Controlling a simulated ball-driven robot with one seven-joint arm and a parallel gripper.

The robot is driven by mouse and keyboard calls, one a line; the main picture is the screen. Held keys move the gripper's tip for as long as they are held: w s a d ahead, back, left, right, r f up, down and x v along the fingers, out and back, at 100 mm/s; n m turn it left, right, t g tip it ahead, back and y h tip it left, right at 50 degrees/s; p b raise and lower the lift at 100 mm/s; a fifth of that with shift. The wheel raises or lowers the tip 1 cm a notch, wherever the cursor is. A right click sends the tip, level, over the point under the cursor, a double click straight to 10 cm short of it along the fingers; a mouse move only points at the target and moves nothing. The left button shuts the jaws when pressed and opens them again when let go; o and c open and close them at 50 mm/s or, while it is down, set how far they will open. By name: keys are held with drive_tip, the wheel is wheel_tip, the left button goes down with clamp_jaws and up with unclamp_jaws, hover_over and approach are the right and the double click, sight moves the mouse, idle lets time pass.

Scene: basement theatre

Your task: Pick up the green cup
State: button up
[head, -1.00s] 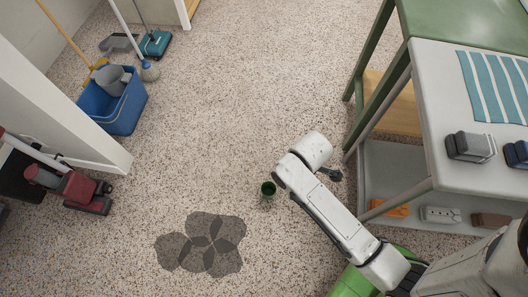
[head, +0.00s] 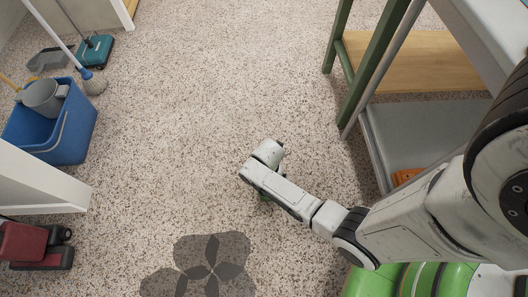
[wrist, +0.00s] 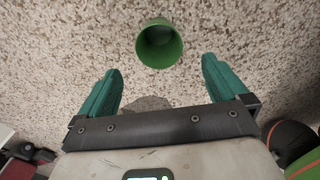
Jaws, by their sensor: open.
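The green cup (wrist: 160,44) stands on the speckled floor, its open mouth facing the wrist camera. In the wrist view it is at the top middle, just beyond the fingertips and centred roughly between them. My gripper (wrist: 162,80) has two teal fingers spread wide with nothing between them. The fingers are hidden there. I cannot tell the exact height of the fingers above the floor.
A green-framed table (head: 340,50) and a grey shelf (head: 415,135) stand to the right. A blue mop bucket (head: 62,130) and a red machine (head: 30,243) are on the left. Dark stains (head: 208,262) mark the floor in front. The floor around the cup is clear.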

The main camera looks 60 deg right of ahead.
wheel_tip(320, 180, down, 10)
drive_tip(key=b, duration=0.6)
drive_tip(key=shift+w+a+f+b, duration=0.1)
drive_tip(key=shift+a+b, duration=0.05)
drive_tip(key=shift+b, duration=0.25)
drive_tip(key=shift+c, duration=0.3)
drive_tip(key=c, duration=0.8)
drive_tip(key=shift+c, duration=0.2)
